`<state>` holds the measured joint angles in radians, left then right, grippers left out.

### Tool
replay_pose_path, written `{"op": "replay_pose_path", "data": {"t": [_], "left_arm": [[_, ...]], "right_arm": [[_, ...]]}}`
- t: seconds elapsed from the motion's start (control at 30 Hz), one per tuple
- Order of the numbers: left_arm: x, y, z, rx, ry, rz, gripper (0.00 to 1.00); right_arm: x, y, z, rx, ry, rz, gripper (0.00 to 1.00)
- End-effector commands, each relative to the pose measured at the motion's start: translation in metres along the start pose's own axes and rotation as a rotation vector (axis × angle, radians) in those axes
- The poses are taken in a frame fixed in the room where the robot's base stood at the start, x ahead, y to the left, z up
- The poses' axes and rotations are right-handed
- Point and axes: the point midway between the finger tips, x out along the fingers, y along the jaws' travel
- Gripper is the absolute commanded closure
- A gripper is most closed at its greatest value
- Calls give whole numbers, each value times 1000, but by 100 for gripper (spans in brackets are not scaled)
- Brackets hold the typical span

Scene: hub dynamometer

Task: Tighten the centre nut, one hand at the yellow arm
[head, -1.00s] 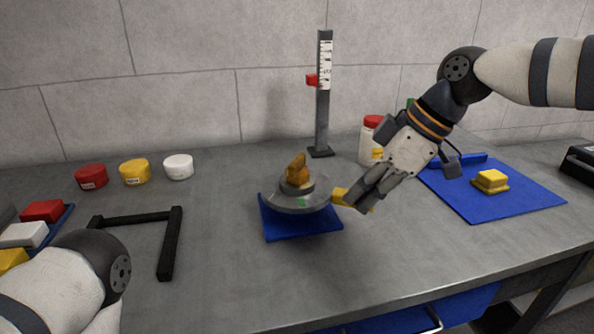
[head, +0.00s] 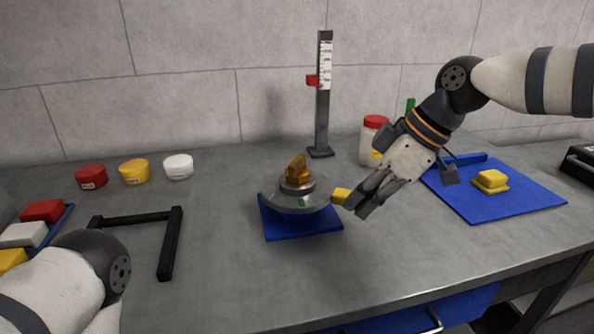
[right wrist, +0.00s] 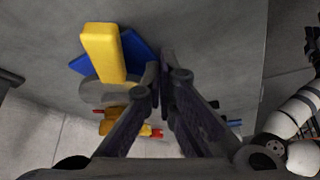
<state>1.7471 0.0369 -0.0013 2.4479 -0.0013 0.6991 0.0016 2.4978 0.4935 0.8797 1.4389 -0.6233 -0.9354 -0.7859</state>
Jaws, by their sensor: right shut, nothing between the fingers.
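An orange-gold centre nut (head: 297,168) with a raised wing sits on top of a grey round hub (head: 292,203). My right gripper (head: 362,209) is shut and empty beside the yellow arm's outer end. In the wrist view its fingertips lie just right of the yellow arm; I cannot tell whether they touch. My left gripper is out of view.
A black bracket (head: 170,243) lies left of the hub. A post with a scale (head: 323,95) and red slider stands behind. A white jar (head: 368,146) with a red lid stands behind my right gripper. A blue mat (head: 520,197) with a yellow block (head: 490,180) lies right. The front table is clear.

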Motion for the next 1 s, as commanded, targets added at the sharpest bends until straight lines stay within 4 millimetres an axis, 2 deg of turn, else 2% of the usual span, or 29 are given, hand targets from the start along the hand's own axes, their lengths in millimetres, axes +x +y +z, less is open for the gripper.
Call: {"op": "replay_pose_path", "data": {"t": [1.0], "left_arm": [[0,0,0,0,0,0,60]], "right_arm": [[36,0,20,1,-1,0,100]]}}
